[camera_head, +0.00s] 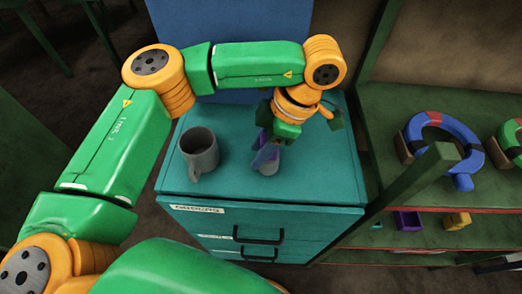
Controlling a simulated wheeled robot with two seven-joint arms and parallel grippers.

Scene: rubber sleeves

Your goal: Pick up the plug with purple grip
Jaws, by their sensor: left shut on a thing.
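The plug with purple grip (265,156) is at the middle of the teal cabinet top (228,185). Its upper part is purple and its lower part is greyish. My left gripper (268,146) comes down over it from above and is shut on it. The fingers and the wrist partly hide the plug. I cannot tell whether its lower end touches the cabinet top. My right gripper is not in view.
A grey mug (200,150) stands on the cabinet top, left of the plug. A blue panel (185,25) rises behind the cabinet. On the right, a green shelf holds a blue horseshoe-shaped thing (471,160). The cabinet's front left corner is bare.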

